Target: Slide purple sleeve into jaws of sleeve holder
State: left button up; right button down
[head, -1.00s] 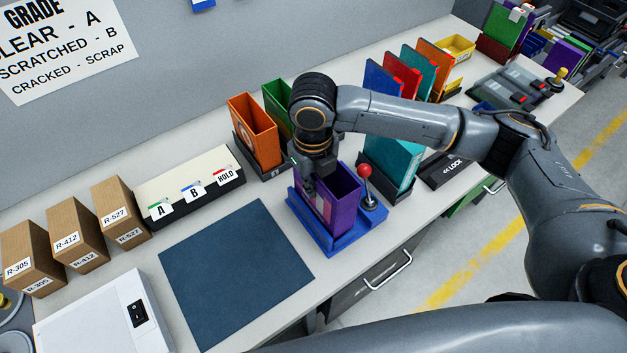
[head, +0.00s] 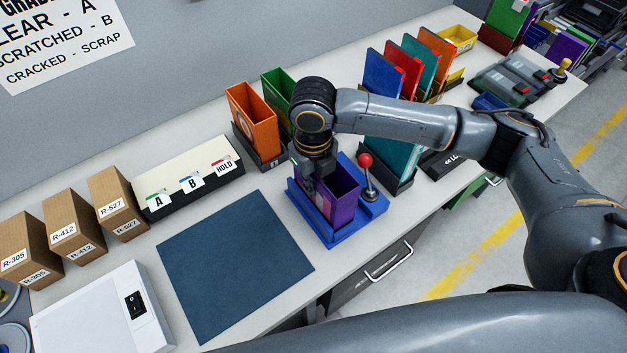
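The purple sleeve (head: 341,198), an open-topped box, stands upright in the blue sleeve holder (head: 337,241) in the middle of the bench. The holder has a lever with a red knob (head: 366,160) on its right side. My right gripper (head: 308,180) points down at the sleeve's left upper edge. Its fingers are dark and partly hidden by my wrist, so whether they are closed on the sleeve wall is unclear. How deep the sleeve sits between the holder's jaws is also unclear. My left gripper is out of view.
A dark blue mat (head: 236,266) lies left of the holder. Orange (head: 252,120) and green (head: 277,92) sleeves stand behind it, and a teal sleeve (head: 395,157) stands to its right. An A/B/HOLD file box (head: 190,177) and cardboard boxes (head: 75,222) are at left.

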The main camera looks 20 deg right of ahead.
jog(key=c, duration=1)
grip_release()
jog(key=shift+c, duration=0.2)
notch_tip(320, 180, up, 8)
jog(key=p, duration=0.8)
jog(key=shift+r, duration=0.1)
